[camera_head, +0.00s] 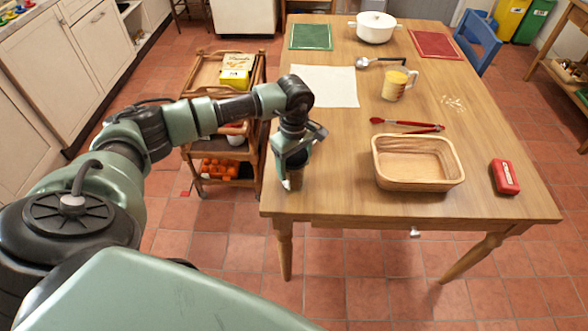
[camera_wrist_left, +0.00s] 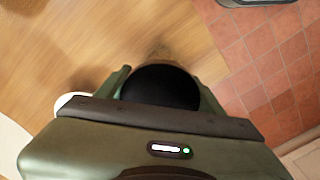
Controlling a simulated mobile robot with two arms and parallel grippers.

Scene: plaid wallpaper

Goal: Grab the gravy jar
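A small jar (camera_head: 296,177) with a brownish body stands upright at the table's near left corner. It is mostly hidden behind my left gripper (camera_head: 292,165). In the left wrist view its round black lid (camera_wrist_left: 160,87) lies between the two fingers of my left gripper (camera_wrist_left: 162,82), one on each side. The fingers are spread about as wide as the lid. I cannot tell whether they press on the jar or only stand around it. No label is visible on the jar. My right gripper is not in view.
The wooden table (camera_head: 330,195) also holds a wooden basket (camera_head: 418,183), red tongs (camera_head: 407,125), a red box (camera_head: 505,177), a mug (camera_head: 397,84), a ladle (camera_head: 370,62), a white cloth (camera_head: 327,86) and a white pot (camera_head: 375,27). A wooden cart (camera_head: 215,150) stands left of the table.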

